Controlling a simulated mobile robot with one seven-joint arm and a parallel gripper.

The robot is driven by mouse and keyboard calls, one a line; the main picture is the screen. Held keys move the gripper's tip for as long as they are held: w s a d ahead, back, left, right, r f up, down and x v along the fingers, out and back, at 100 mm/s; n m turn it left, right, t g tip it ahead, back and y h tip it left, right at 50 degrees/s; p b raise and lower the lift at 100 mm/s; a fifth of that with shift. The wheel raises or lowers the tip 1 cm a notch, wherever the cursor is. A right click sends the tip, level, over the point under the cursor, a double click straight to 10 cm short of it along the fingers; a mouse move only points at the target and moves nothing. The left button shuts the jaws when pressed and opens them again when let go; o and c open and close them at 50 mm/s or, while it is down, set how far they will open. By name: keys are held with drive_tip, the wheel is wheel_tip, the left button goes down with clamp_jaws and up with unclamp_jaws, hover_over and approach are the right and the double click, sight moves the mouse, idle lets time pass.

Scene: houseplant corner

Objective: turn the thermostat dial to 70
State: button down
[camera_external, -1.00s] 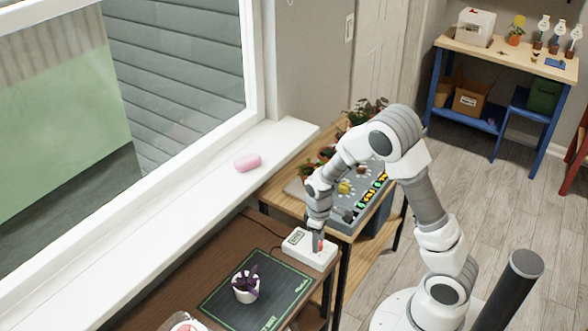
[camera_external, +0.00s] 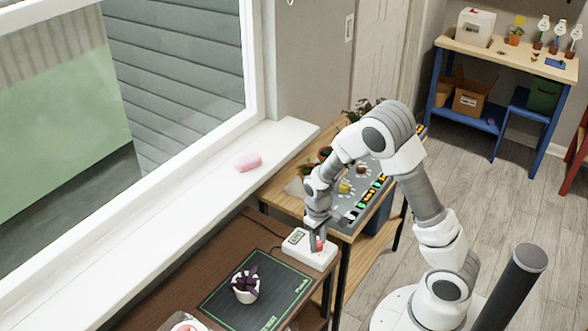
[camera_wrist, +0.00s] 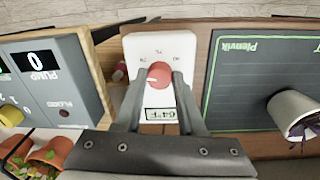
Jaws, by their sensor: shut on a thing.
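My gripper (camera_wrist: 157,82) is shut on the red dial, one grey finger on each side. In the external view my gripper (camera_external: 316,246) points down onto the thermostat, and the dial (camera_external: 320,245) is partly hidden by the fingers.
A dark green mat (camera_external: 223,298) with a white potted purple plant (camera_external: 246,288) lies beside the thermostat. A grey pump panel (camera_wrist: 72,75) with a yellow knob (camera_wrist: 12,115) stands on the other side. A pink object (camera_external: 248,162) lies on the windowsill (camera_external: 190,195).

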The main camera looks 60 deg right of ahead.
drive_tip(key=m+p, duration=0.2)
drive_tip(key=m, duration=0.3)
drive_tip(key=shift+m, duration=0.4)
idle(0.4)
drive_tip(key=c, duration=0.5)
unclamp_jaws()
drive_tip(key=shift+r, duration=0.15)
wheel_tip(320, 180, up, 17)
drive_tip(key=p, duration=0.3)
drive_tip(key=shift+w+a+p, duration=0.25)
drive_tip(key=shift+a+p, duration=0.05)
drive_tip(key=shift+p, duration=0.1)
drive_tip(key=shift+r, duration=0.1)
